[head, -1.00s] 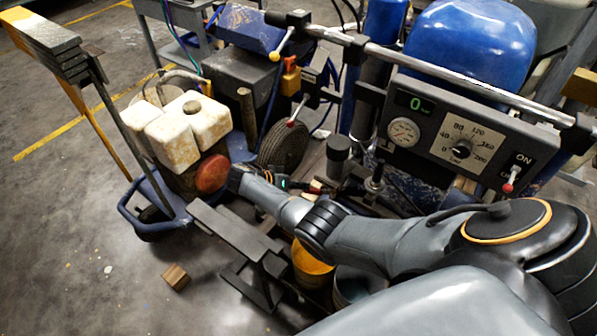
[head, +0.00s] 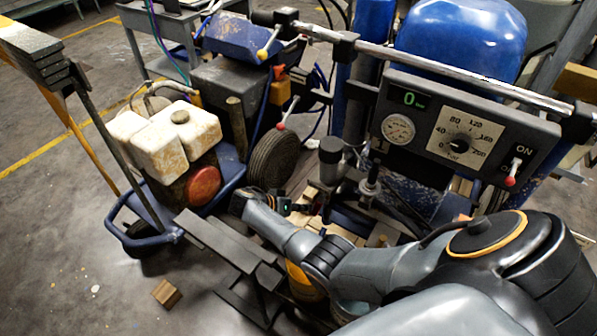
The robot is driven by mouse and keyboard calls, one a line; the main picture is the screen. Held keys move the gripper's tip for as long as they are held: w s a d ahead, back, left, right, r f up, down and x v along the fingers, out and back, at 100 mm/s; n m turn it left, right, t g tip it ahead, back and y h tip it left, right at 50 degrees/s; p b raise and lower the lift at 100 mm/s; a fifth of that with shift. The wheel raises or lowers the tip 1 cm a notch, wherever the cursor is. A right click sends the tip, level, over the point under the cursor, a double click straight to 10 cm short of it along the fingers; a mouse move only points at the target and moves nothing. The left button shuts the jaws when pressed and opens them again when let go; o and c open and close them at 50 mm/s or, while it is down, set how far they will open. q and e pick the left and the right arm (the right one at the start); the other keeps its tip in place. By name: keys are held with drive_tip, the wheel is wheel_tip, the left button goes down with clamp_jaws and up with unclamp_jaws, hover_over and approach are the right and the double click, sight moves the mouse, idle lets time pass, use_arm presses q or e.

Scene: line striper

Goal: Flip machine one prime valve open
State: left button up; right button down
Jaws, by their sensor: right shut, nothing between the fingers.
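Machine one has a grey control panel (head: 460,120) with a green "0" display, a round gauge, a pressure dial and a small "1" mark. A red-tipped switch lever (head: 510,181) sits at the panel's right, below "ON". A red-tipped lever (head: 281,126) stands above the dark wheel, and a yellow-tipped lever (head: 262,54) is farther back. I cannot tell which lever is the prime valve. My right gripper (head: 303,208) is shut and empty, low in front of the machine, below the black cylinder (head: 331,158). Its fingertips are small and hard to make out. My left gripper is out of view.
A silver bar (head: 430,62) runs above the panel. A cart with white tanks (head: 165,140) and a red disc (head: 204,185) stands at the left. A dark metal stand (head: 228,245) is in front. A wooden block (head: 166,293) lies on open floor.

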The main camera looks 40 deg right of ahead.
drive_tip(key=shift+s+d+f, duration=0.2)
drive_tip(key=shift+s+f, duration=0.25)
drive_tip(key=shift+s, duration=0.1)
drive_tip(key=shift+d, duration=0.1)
idle(0.4)
